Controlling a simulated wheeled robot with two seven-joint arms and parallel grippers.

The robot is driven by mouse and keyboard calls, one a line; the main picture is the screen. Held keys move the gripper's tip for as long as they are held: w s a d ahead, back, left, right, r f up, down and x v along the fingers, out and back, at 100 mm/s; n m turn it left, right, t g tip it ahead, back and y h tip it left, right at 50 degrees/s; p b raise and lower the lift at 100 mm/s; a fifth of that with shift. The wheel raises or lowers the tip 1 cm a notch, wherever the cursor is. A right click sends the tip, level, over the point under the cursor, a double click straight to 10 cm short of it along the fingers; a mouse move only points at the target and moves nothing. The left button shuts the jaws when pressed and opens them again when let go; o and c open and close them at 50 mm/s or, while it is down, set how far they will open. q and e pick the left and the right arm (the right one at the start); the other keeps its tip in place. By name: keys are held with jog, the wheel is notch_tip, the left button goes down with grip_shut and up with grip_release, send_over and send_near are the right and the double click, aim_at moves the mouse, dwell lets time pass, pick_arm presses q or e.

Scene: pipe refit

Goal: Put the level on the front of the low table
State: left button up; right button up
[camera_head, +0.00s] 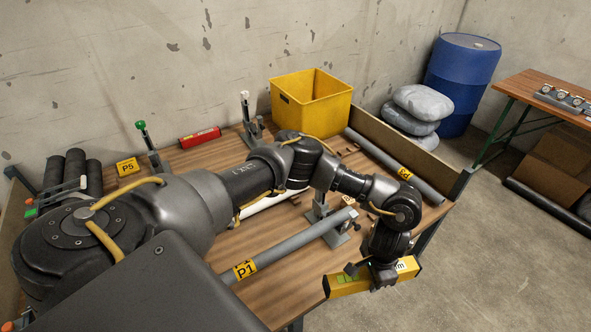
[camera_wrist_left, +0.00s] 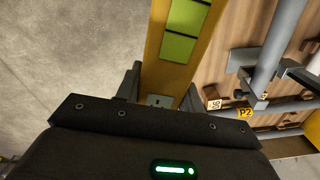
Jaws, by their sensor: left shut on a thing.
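The level (camera_head: 345,286) is a yellow bar with green windows. My left gripper (camera_head: 382,274) is shut on it and holds it just off the front right corner of the wooden-topped table (camera_head: 300,262). In the left wrist view the level (camera_wrist_left: 181,45) runs up from between the fingers (camera_wrist_left: 160,95), with bare floor on one side and the table top on the other. The gripper hides the level's middle in the head view. My right gripper is not in view. I cannot tell whether this wooden table is the low table.
On the table are a grey pipe with a P1 tag (camera_head: 285,250), a yellow bin (camera_head: 311,103), a red tool (camera_head: 200,138) and a P5 tag (camera_head: 128,166). A blue barrel (camera_head: 460,80) and sacks (camera_head: 422,102) stand behind. Another table (camera_head: 530,90) is at far right. Floor between is open.

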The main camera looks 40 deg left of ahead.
pick_arm(q)
jog(key=s+a+f+n+p, duration=0.1)
jog(key=s+a+f+n, duration=0.3)
jog(key=s+f, duration=1)
jog(key=b, duration=0.8)
send_over(299, 303)
jog(key=d, duration=0.1)
jog(key=f, duration=0.9)
jog(key=shift+s+d, duration=0.15)
jog(key=shift+d, duration=0.05)
jog(key=shift+a+f, duration=0.35)
jog(key=f+b, duration=0.1)
jog(key=f, duration=0.1)
jog(key=f+b, duration=0.1)
jog(key=shift+w+a+f, duration=0.2)
jog(key=shift+a+f, duration=0.2)
jog(key=shift+f, duration=0.2)
